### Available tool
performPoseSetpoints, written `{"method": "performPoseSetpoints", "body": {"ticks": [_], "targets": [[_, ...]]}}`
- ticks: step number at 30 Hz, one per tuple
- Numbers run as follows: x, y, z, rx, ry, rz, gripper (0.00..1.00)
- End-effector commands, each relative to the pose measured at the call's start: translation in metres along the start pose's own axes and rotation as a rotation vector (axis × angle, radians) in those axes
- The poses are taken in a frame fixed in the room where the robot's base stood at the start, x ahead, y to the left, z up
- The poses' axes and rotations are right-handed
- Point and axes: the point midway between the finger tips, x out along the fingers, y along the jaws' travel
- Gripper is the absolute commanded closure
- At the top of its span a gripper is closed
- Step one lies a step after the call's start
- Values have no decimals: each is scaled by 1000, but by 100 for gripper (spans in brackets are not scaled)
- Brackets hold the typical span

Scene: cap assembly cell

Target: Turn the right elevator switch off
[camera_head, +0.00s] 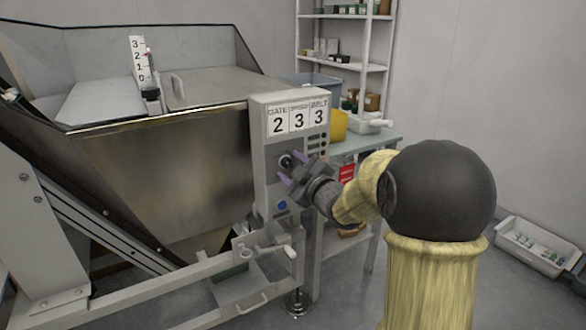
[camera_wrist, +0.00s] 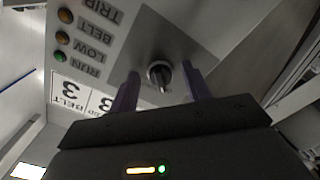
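A rotary switch (camera_wrist: 159,74) with a black and silver knob sits on the grey face of the control box (camera_head: 259,150). In the wrist view the knob is between the two purple fingers of my gripper (camera_wrist: 161,85), with a visible gap on each side. In the head view my gripper (camera_head: 288,172) is at the box front, and the switch (camera_head: 285,160) shows by its upper finger. My gripper is open and holds nothing. I cannot tell a left from a right switch, as the arm hides part of the panel.
The box carries number cards (camera_head: 298,119) reading 2, 3, 3, small lamps (camera_wrist: 62,37) and a blue button (camera_head: 281,205). A large metal hopper (camera_head: 180,165) stands left. Behind are a table (camera_head: 370,142) and a shelf (camera_head: 345,65). A white bin (camera_head: 530,248) lies on the floor at right.

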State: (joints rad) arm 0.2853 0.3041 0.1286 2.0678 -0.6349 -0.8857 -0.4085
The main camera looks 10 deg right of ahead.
Motion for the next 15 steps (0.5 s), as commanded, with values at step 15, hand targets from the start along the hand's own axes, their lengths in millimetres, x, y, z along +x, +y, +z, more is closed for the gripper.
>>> {"method": "performPoseSetpoints", "body": {"ticks": [15], "targets": [[-52, 3, -1, 0, -3, 2, 52]]}}
